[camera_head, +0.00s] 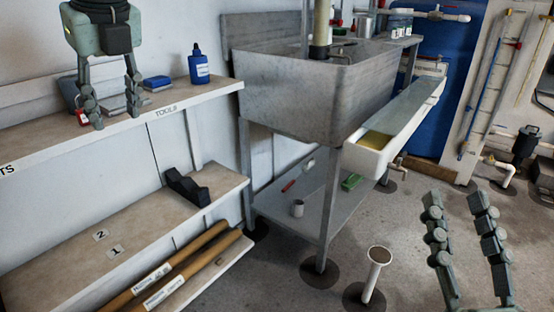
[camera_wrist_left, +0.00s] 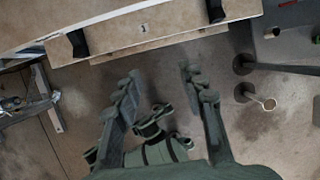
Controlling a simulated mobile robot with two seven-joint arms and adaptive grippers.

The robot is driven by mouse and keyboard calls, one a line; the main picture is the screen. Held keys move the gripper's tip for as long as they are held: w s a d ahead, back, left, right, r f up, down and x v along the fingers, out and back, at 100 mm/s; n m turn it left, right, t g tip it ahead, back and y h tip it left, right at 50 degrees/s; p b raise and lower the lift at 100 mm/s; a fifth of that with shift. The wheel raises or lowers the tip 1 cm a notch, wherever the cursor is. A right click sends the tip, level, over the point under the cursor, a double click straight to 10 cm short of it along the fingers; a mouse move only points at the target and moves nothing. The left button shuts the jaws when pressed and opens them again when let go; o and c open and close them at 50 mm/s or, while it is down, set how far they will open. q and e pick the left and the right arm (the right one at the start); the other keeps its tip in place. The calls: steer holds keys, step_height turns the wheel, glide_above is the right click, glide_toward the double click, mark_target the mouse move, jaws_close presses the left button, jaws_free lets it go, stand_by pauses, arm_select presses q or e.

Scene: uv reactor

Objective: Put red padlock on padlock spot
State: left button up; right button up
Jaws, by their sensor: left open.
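The red padlock (camera_head: 82,117) lies on the upper shelf, near its front edge, in the head view. It is partly hidden by a finger of my left gripper (camera_head: 116,117). That gripper hangs down at the shelf's front edge with its fingers apart and nothing between them; the padlock shows just left of its left finger. It also shows in the left wrist view (camera_wrist_left: 158,75), fingers spread. My right gripper (camera_head: 455,200) is at the lower right, open and empty over the floor. I cannot tell which place is the padlock spot.
The upper shelf (camera_head: 40,145) also holds a blue bottle (camera_head: 199,68) and a blue block (camera_head: 156,82). The lower shelf (camera_head: 60,262) bears a black holder (camera_head: 188,186). A metal sink (camera_head: 300,95) and white trough (camera_head: 400,110) stand right. A white post (camera_head: 372,275) rises from the floor.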

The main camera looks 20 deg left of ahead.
arm_select(q)
steer(key=s+d+f+m+g+h, duration=0.1)
steer(key=s+d+f+m+h, duration=0.15)
steer(key=d+f+h, duration=0.8)
steer(key=s+d+f+m+h, duration=0.2)
steer(key=d+f+h, duration=0.3)
steer(key=d, duration=0.6)
steer(key=d+r+n+t+h, duration=0.2)
steer(key=d+r+t+h, duration=0.15)
steer(key=d+h, duration=0.55)
steer(key=w+d+r+n+t+y, duration=0.1)
steer(key=w+r+n+t+y, duration=0.1)
steer(key=n+t+y, duration=0.4)
steer(key=w+d+r+n+t+y, duration=0.1)
steer(key=w+r+n+t+y, duration=0.1)
steer(key=n+t+y, duration=0.5)
steer(key=r+n+t, duration=0.1)
steer(key=n+t, duration=0.4)
steer(key=n, duration=0.3)
steer(key=shift+w+r+t, duration=0.25)
steer(key=shift+w+t, duration=0.05)
steer(key=shift+t, duration=0.05)
